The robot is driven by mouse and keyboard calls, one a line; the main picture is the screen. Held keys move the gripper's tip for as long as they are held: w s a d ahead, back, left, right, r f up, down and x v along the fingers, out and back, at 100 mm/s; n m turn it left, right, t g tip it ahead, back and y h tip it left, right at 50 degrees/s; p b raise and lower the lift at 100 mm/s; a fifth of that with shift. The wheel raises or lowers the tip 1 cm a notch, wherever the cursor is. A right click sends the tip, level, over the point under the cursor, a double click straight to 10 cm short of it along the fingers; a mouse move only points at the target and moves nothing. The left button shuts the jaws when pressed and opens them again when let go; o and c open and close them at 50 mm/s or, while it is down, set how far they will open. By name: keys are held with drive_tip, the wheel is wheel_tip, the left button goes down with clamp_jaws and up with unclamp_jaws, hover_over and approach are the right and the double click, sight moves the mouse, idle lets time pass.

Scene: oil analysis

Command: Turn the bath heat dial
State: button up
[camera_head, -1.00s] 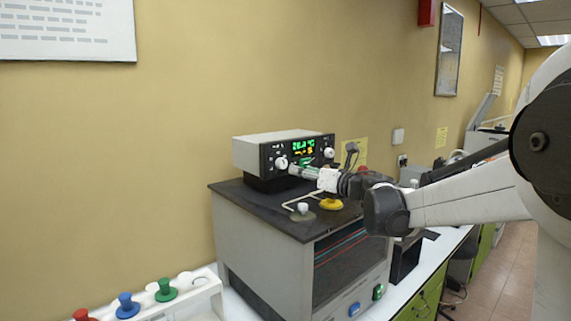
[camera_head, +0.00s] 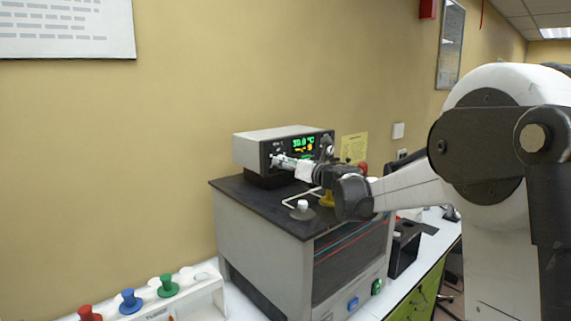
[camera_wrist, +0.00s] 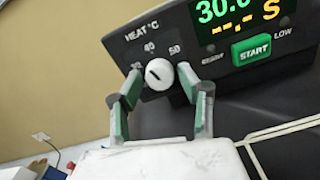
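The bath heat dial (camera_wrist: 159,75) is a round white knob with a dark pointer line, under "HEAT °C" in the wrist view. The numbers 40 and 50 show above it, and the pointer slants to the upper left. My gripper (camera_wrist: 160,82) has its green-padded fingertips on either side of the knob, closed to about its width; contact looks close on both sides. In the head view my gripper (camera_head: 278,161) reaches the left of the control unit's front (camera_head: 283,149) and covers the dial. The display (camera_wrist: 222,10) reads about 30.0 °C.
A green START button (camera_wrist: 255,50) sits right of the dial. The unit stands on a black-topped bath cabinet (camera_head: 250,194) with a white-knobbed lid (camera_head: 302,209) and bent pale rod near my arm. A rack with coloured knobs (camera_head: 206,297) stands at lower left.

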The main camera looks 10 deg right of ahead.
drive_tip(key=c, duration=0.8)
drive_tip(key=shift+m+b, duration=1.1)
drive_tip(key=shift+m, duration=0.5)
drive_tip(key=o, duration=1.1)
drive_tip(key=v, duration=1.2)
drive_tip(key=shift+r, duration=0.1)
